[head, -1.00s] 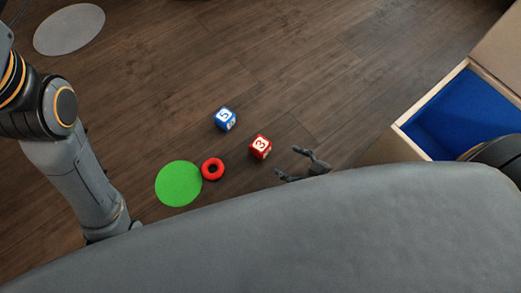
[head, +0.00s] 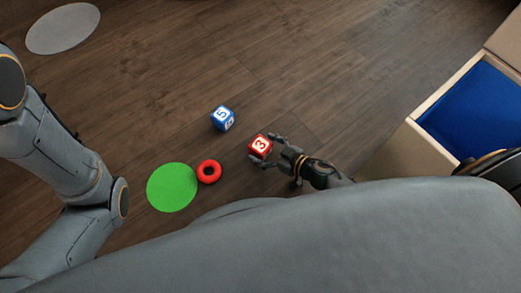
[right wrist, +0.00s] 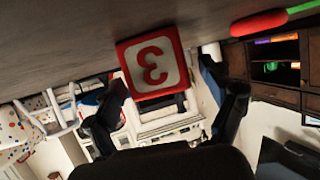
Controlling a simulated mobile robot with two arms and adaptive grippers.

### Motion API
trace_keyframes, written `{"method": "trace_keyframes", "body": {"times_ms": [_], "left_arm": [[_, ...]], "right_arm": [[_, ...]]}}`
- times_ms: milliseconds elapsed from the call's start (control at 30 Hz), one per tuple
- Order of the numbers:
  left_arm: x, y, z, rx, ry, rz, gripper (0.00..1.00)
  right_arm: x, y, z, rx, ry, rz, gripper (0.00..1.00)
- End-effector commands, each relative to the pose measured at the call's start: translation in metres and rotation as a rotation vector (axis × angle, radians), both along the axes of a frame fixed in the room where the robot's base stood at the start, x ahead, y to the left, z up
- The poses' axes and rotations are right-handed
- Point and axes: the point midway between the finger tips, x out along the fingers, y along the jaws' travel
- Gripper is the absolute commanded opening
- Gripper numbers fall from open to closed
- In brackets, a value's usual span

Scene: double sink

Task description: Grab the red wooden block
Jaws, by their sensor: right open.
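The red wooden block (head: 260,145) with a white face and a "3" stands on the wooden floor in the head view. My right gripper (head: 266,150) is open, with its fingers reaching around the block's near right side. In the right wrist view the red block (right wrist: 152,64) shows upside down, ahead of and between the two spread fingers (right wrist: 168,100). Whether the fingers touch it I cannot tell. My left arm is at the left of the head view, and its gripper is not in view.
A blue block (head: 222,118) stands behind and left of the red one. A red ring (head: 209,172) lies at the edge of a green disc (head: 171,188). A box with a blue inside (head: 475,112) is at right. A grey disc (head: 63,29) lies far left.

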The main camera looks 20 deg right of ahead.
Motion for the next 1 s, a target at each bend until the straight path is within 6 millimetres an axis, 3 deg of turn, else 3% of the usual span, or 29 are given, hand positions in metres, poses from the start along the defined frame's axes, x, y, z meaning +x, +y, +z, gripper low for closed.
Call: {"method": "trace_keyframes", "body": {"times_ms": [200, 500, 800, 1000], "left_arm": [[0.000, 0.000, 0.000, 0.000, 0.000, 0.000, 0.61], [0.000, 0.000, 0.000, 0.001, -0.001, 0.000, 0.61], [0.000, 0.000, 0.002, 0.001, -0.001, 0.000, 0.61], [0.000, 0.000, 0.013, 0.001, 0.000, -0.001, 0.61]], "right_arm": [[0.000, 0.000, 0.000, -0.001, 0.001, 0.000, 0.83], [0.000, 0.000, 0.000, 0.000, 0.000, 0.000, 0.23], [0.000, 0.000, 0.002, 0.000, 0.000, 0.000, 0.23], [0.000, 0.000, 0.012, 0.000, 0.000, 0.000, 0.23]]}}
